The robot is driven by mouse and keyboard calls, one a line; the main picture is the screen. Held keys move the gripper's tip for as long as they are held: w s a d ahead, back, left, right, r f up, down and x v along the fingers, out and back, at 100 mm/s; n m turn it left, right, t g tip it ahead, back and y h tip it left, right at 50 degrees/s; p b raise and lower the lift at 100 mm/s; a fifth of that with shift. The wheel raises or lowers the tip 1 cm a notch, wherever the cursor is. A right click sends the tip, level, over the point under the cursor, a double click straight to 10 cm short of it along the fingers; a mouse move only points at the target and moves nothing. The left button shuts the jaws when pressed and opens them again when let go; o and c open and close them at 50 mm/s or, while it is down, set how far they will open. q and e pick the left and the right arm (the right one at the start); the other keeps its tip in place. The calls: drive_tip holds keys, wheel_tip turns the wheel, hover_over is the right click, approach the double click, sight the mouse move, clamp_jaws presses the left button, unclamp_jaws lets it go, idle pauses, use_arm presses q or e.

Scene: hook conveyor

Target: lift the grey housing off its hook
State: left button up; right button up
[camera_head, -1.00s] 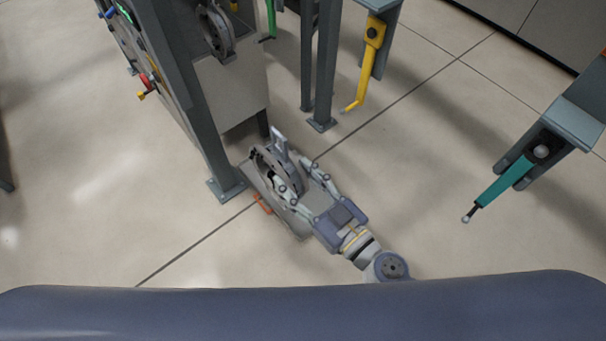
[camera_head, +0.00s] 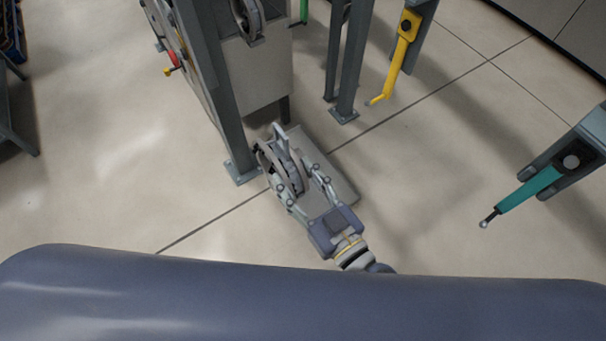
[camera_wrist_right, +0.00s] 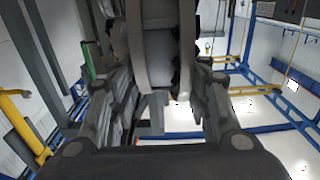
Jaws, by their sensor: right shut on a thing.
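The grey housing (camera_head: 268,158), a ring-shaped part with a dark inside, is in my right gripper (camera_head: 300,188). The gripper comes from below right with one finger on each side of it. In the right wrist view the housing (camera_wrist_right: 150,50) fills the space between the two fingers (camera_wrist_right: 160,105), which are shut on it. A pale upright piece (camera_head: 280,138) rises at the housing's top; I cannot tell if it is the hook or part of the housing. Contact with a hook is hidden. My left gripper is not in view.
A flat grey plate (camera_head: 340,187) lies beyond and below the gripper. A grey post (camera_head: 212,85) stands close left, by a grey cabinet (camera_head: 255,85). A second ring part (camera_head: 248,18) is at the top. A yellow crank (camera_head: 398,60) and teal lever (camera_head: 525,190) are right. Open floor surrounds these.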

drive_tip(key=s+a+b, duration=0.1)
drive_tip(key=s+a, duration=0.3)
drive_tip(key=a, duration=0.1)
drive_tip(key=shift+s+a+r+b, duration=0.15)
drive_tip(key=shift+a+b, duration=0.2)
